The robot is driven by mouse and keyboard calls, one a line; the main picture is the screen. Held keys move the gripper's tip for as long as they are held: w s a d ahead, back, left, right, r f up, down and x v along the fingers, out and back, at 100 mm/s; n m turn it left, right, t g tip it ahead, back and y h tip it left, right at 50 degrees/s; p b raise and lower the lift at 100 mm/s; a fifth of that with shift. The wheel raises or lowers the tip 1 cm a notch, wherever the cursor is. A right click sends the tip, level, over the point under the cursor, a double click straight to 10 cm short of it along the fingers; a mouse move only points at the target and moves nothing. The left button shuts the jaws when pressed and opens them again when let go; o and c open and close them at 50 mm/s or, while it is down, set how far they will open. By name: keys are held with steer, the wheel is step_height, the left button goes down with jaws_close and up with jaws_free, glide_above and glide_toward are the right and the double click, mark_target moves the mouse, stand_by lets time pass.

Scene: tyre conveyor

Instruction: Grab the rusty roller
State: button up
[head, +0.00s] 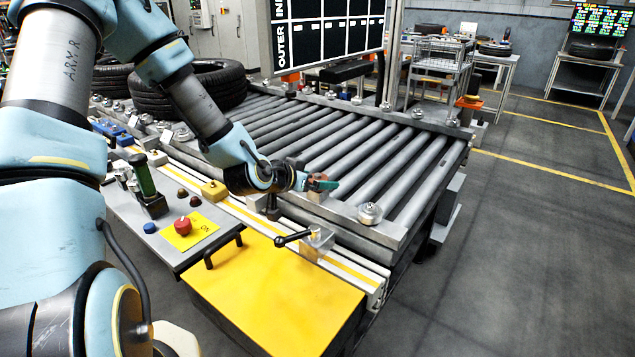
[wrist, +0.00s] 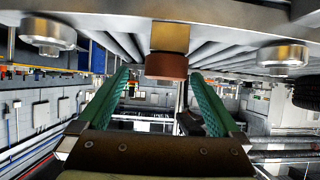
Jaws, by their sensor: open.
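The rusty roller (wrist: 166,66) is a short brown cylinder under a tan block in the wrist view. It shows between the two green fingers of my gripper (wrist: 158,74), near their tips. The fingers are apart, and I cannot tell whether either touches the roller. In the head view, my gripper (head: 322,184) is at the near side rail of the conveyor. The roller is mostly hidden there behind the gripper.
Silver rollers flank the rusty one in the wrist view (wrist: 48,35), and one sits on the rail (head: 369,212) in the head view. The yellow box (head: 275,300) and clamp handle (head: 293,238) are close below. Tyres (head: 190,88) lie on the conveyor.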

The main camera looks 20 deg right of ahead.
mark_target(317, 178)
steer(key=p+x, duration=0.1)
steer(key=x, duration=0.1)
steer(key=p+x, duration=0.1)
steer(key=x, duration=0.1)
steer(key=shift+w+d, duration=0.1)
steer(key=shift+w, duration=0.3)
steer(key=shift+w+d+f, duration=0.15)
steer(key=shift+d+f, duration=0.1)
jaws_close()
stand_by(0.4)
